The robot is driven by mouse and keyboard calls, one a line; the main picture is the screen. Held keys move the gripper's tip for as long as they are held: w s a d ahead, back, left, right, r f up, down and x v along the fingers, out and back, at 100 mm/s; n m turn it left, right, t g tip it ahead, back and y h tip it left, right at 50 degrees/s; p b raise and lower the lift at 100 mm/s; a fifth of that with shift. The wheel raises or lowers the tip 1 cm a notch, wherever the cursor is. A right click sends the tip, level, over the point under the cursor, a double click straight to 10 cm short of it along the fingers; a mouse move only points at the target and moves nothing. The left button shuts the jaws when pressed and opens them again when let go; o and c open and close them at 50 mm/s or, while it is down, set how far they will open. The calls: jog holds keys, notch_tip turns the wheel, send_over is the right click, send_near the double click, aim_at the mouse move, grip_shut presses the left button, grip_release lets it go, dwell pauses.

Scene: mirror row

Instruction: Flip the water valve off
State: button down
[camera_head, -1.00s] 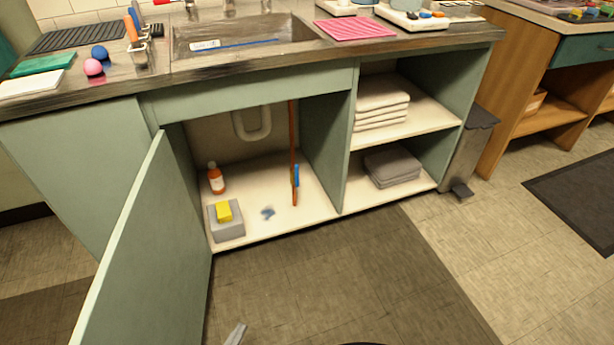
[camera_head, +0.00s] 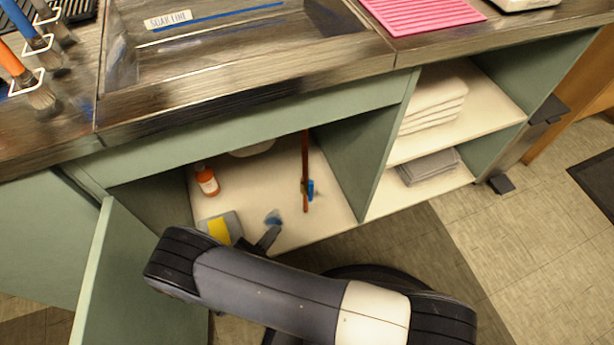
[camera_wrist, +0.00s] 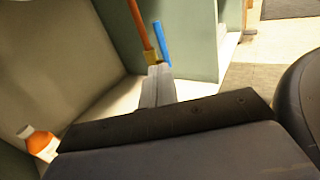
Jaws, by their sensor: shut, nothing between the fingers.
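The water valve has a blue lever (camera_head: 310,189) on an upright copper pipe (camera_head: 305,150) inside the open cabinet under the sink. The lever stands roughly along the pipe, just to its right. In the wrist view the lever (camera_wrist: 161,42) shows above a brass valve body (camera_wrist: 150,58), beside the pipe (camera_wrist: 138,22). My gripper (camera_head: 270,238) is shut and empty at the cabinet's front opening, left of and nearer than the valve. In the wrist view my gripper's fingertips (camera_wrist: 158,72) overlap the view just below the lever; contact cannot be told there, but the head view shows a gap.
An orange bottle (camera_head: 207,181) and a grey box with a yellow sponge (camera_head: 219,231) stand left in the cabinet. The open door (camera_head: 140,280) is at left, a divider panel (camera_head: 375,160) at right.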

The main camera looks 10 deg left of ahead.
aim_at(309, 189)
dwell(0.4)
jog(key=b+x, duration=0.3)
jog(key=x, duration=1.1)
jog(key=shift+w, duration=0.1)
